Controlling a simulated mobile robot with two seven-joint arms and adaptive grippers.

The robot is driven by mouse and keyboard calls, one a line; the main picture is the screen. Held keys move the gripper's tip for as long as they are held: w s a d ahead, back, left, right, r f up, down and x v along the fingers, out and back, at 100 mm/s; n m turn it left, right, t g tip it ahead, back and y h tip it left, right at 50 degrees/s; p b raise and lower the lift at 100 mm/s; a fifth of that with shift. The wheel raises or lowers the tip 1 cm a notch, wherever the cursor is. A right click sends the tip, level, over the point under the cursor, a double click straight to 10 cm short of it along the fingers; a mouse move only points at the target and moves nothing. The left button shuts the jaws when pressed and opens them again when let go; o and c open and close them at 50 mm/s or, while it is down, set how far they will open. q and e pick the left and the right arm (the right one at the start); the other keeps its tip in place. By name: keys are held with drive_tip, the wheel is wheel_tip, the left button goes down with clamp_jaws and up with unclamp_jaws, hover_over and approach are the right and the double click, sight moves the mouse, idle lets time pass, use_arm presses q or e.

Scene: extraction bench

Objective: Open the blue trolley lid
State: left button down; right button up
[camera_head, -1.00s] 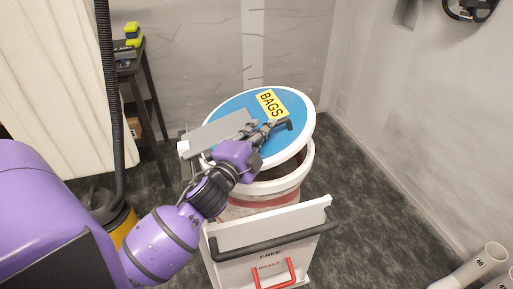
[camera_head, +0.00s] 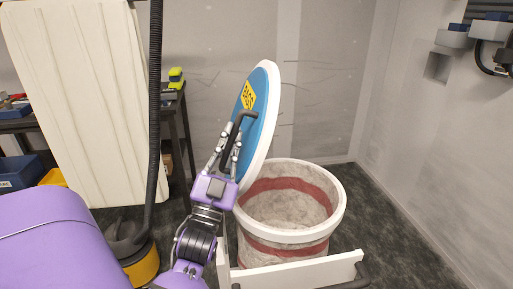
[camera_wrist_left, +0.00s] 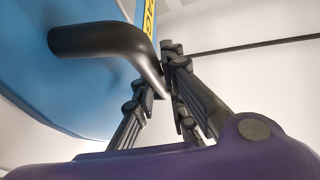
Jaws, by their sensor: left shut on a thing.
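The blue trolley lid (camera_head: 266,100) with a white rim and a yellow label stands steeply raised at the left side of the round trolley bin (camera_head: 290,236). The bin's mouth is uncovered and shows a pale inside with a red band. My left gripper (camera_head: 237,138) is shut on the lid's black handle (camera_head: 240,118). In the left wrist view the fingers (camera_wrist_left: 162,92) close around the end of the dark handle (camera_wrist_left: 105,42), with the blue lid (camera_wrist_left: 60,95) behind it. My right gripper is not in view.
A white panel of the trolley (camera_head: 300,274) stands in front of the bin. A yellow and black vacuum (camera_head: 138,262) with a black hose (camera_head: 155,100) is at left. A dark shelf (camera_head: 180,130) stands behind. Bare floor lies right of the bin.

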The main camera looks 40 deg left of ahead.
use_arm(q)
drive_tip(key=s+a+n+g+y, duration=0.2)
drive_tip(key=s+a+n+y, duration=0.4)
drive_tip(key=n, duration=0.3)
drive_tip(key=shift+s+g+y, duration=0.4)
drive_tip(key=shift+s+y, duration=0.05)
drive_tip(key=shift+y, duration=0.45)
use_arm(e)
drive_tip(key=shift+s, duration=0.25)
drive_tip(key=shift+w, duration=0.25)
use_arm(q)
drive_tip(key=c, duration=1.8)
unclamp_jaws()
drive_tip(key=shift+o, duration=0.2)
drive_tip(key=v, duration=0.7)
drive_tip(key=shift+d, duration=0.2)
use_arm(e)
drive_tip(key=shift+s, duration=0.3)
use_arm(q)
drive_tip(key=shift+s+f, duration=0.1)
drive_tip(key=shift+s, duration=0.05)
